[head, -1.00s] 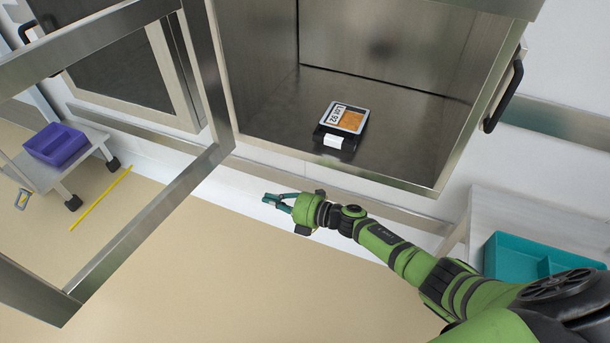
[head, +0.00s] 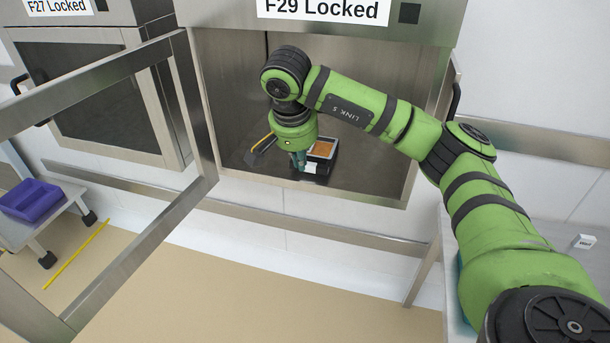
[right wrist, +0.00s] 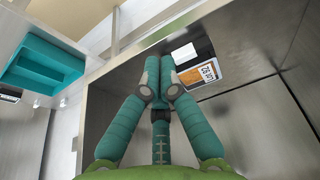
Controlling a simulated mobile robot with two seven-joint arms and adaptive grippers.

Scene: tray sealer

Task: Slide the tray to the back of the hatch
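The tray (head: 322,150) is small and dark, with an orange filling and a white tag on its front side. It sits on the floor of the open hatch (head: 385,188). My right gripper (head: 298,162) points down inside the hatch, close to the tray's left front, and partly covers it in the head view. In the right wrist view my right gripper's (right wrist: 160,78) teal fingers meet at the tips with nothing seen between them. The tray (right wrist: 198,73) is just beyond them, its printed label showing. I cannot tell whether they touch. My left gripper is out of view.
The hatch's framed door (head: 205,110) stands open at the left. The metal side walls of the hatch flank my arm. A second hatch (head: 95,95) at the left is closed. A purple bin (head: 32,200) stands low at the left, and a teal bin (right wrist: 42,65) shows in the wrist view.

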